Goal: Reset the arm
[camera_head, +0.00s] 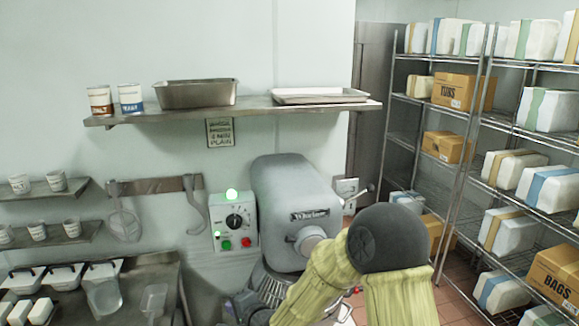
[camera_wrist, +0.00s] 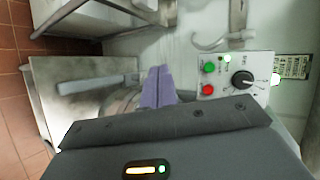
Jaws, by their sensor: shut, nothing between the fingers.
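My gripper (camera_wrist: 158,88) shows in the wrist view as two purple fingers pressed together, shut with nothing between them. It points toward the wall side near a control box (camera_wrist: 236,76) with green and red buttons and a black knob. In the head view my arm, in a yellow-green sleeve with a dark joint, reaches in from the lower right in front of a grey mixer (camera_head: 295,205). The control box (camera_head: 234,222) stands left of the mixer with a green light on top. My fingers cannot be made out clearly in the head view.
A wall shelf (camera_head: 250,108) holds two cups, a metal pan (camera_head: 196,94) and a tray (camera_head: 319,96). Wire racks (camera_head: 475,95) with boxes and wrapped packs stand at right. A counter with lidded bins is at lower left. Hanging utensils (camera_head: 123,222) are on a wall rail.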

